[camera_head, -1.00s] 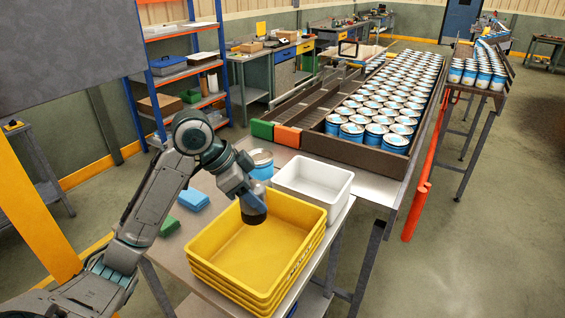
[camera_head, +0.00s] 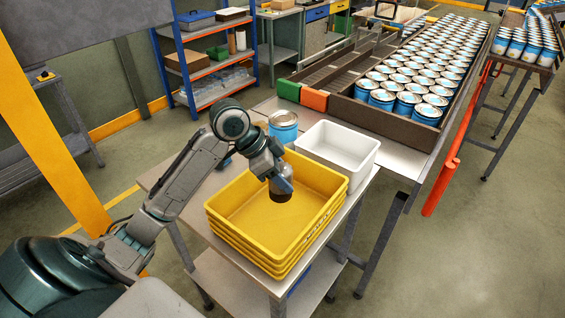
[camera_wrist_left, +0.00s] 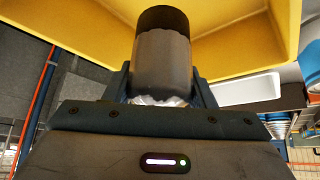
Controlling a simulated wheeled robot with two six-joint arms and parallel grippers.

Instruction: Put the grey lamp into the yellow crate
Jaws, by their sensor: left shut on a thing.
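The yellow crate (camera_head: 232,206) is the top of a nested stack on the metal table. My left gripper (camera_head: 280,182) is over the far part of the crate, pointing down. It is shut on the grey lamp (camera_wrist_left: 163,55), a grey cylinder with a black end. In the head view the lamp's dark end (camera_head: 279,192) shows inside the outline of the crate opening; I cannot tell its exact height above the crate floor. The left wrist view shows the lamp between the fingers (camera_wrist_left: 163,88), with yellow crate walls (camera_wrist_left: 240,40) beyond it. My right gripper is not in view.
A white bin (camera_head: 340,150) stands directly behind the crate. A blue and white can (camera_head: 283,127) stands beside it on the table (camera_head: 165,178). A roller conveyor with many cans (camera_head: 410,75) lies beyond. An orange post (camera_head: 440,187) stands at right.

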